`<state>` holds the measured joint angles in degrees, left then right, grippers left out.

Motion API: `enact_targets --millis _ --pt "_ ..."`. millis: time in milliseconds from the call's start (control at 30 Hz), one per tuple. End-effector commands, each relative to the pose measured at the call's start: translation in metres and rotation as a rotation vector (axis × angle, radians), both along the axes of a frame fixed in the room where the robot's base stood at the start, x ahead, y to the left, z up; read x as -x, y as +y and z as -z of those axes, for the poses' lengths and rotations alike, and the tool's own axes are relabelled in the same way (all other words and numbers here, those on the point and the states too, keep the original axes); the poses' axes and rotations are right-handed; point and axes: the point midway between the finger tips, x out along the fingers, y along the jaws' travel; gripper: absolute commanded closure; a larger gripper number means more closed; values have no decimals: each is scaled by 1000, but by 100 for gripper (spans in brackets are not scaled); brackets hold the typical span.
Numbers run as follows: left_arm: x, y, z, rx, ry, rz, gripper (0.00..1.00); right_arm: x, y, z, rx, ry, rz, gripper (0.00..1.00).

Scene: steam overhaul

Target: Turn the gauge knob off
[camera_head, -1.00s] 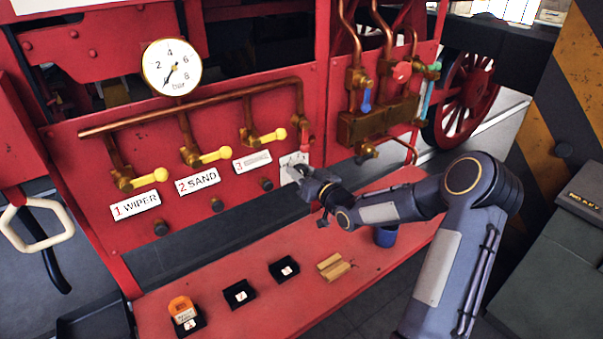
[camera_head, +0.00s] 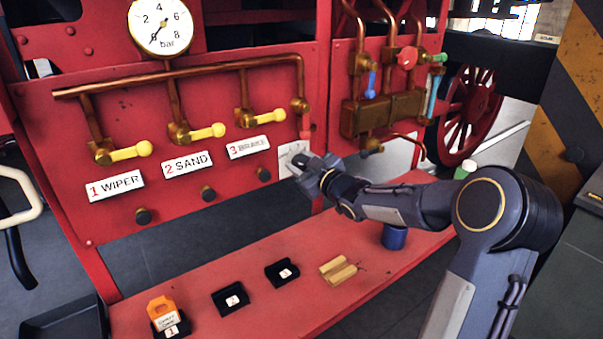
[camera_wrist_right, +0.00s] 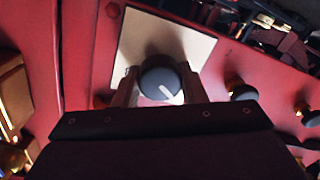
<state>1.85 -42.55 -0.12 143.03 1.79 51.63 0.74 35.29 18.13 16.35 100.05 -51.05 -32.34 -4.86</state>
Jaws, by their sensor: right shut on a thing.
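The gauge knob is a round dark knob (camera_wrist_right: 160,82) with a white pointer line, on a pale square plate (camera_wrist_right: 170,38) in the right wrist view. The fingers of my right gripper (camera_wrist_right: 157,90) sit on both sides of the knob and are shut on it. In the head view the right gripper (camera_head: 306,172) reaches the pale plate (camera_head: 291,160) on the red panel and hides the knob. The round pressure gauge (camera_head: 160,27) is at the upper left, its needle pointing to the lower left near 0. My left gripper is not in view.
Three yellow-handled valves (camera_head: 207,132) stick out from the panel above labels WIPER, SAND and BRAKE. The red shelf (camera_head: 260,260) below holds small black trays (camera_head: 230,300), an orange tag (camera_head: 163,311), a wooden block (camera_head: 338,270) and a blue cup (camera_head: 394,237).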

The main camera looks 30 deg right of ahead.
Motion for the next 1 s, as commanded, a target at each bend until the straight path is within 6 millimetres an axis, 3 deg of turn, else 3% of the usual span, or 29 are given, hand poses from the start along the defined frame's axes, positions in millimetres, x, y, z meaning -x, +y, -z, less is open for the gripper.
enact_targets --millis 200,667,700,833,1000 --pt "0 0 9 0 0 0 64 0 1 2 54 -1 -1 85" --pt "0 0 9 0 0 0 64 0 1 1 66 -2 -1 85" --pt "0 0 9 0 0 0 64 0 1 1 65 -2 -1 57" --pt "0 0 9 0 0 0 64 0 1 1 64 -2 -1 41" --pt "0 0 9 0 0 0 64 0 1 1 64 -3 -1 41"
